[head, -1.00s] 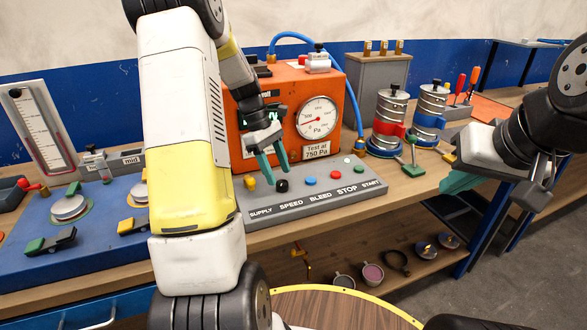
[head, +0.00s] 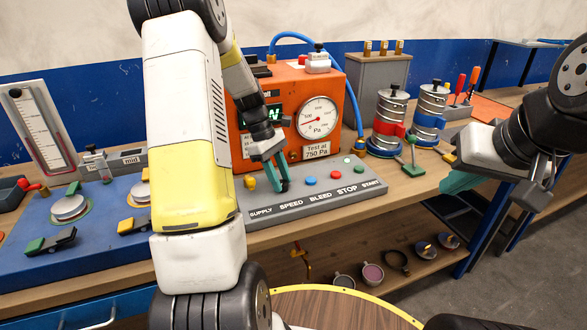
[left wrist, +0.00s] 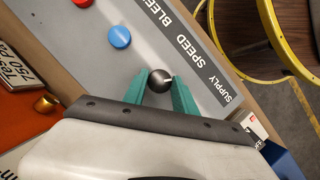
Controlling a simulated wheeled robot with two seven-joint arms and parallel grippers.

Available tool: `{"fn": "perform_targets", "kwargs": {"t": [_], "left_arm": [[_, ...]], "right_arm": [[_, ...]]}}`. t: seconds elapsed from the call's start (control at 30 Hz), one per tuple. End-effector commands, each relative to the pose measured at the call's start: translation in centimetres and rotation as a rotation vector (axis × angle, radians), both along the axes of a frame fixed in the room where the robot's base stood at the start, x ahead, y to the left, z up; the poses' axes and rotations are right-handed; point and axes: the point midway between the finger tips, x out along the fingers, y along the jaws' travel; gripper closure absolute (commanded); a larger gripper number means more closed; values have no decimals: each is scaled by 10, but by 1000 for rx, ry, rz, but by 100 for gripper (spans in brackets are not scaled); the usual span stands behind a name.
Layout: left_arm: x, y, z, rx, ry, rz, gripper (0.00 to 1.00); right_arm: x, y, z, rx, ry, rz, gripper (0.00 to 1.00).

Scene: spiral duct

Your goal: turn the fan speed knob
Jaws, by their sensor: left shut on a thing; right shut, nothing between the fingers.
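The black fan speed knob (left wrist: 160,80) sits on the grey control panel (head: 340,203) by the SPEED label. A white mark shows on its top in the left wrist view. My left gripper (head: 278,183) has its green fingers down around the knob. In the left wrist view the left gripper (left wrist: 160,88) is shut on the knob, one finger on each side. In the head view the fingers mostly hide the knob. My right gripper (head: 462,180) is at the right, past the panel, shut and empty; its tips are partly hard to make out.
A yellow knob (head: 250,182), a blue button (head: 310,181) and a red button (head: 336,175) are on the same panel. Behind stands an orange test unit (head: 290,95) with a round gauge (head: 318,117). Red-banded (head: 391,118) and blue-banded (head: 430,108) metal cylinders stand to the right.

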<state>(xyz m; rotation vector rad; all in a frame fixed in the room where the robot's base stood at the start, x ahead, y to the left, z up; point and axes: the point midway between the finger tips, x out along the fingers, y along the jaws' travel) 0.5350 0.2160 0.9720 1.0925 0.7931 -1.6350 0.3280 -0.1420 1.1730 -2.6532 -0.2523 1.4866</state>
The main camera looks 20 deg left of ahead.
Motion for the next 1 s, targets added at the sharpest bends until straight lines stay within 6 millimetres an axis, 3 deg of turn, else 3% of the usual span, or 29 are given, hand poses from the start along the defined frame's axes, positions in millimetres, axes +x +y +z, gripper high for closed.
{"fn": "perform_targets", "kwargs": {"t": [0.37,1.0], "left_arm": [[2,0,0,1,0,-149,100],[4,-3,0,1,0,-736,100]], "right_arm": [[0,0,0,0,0,0,100],[0,0,0,0,0,0,100]]}}
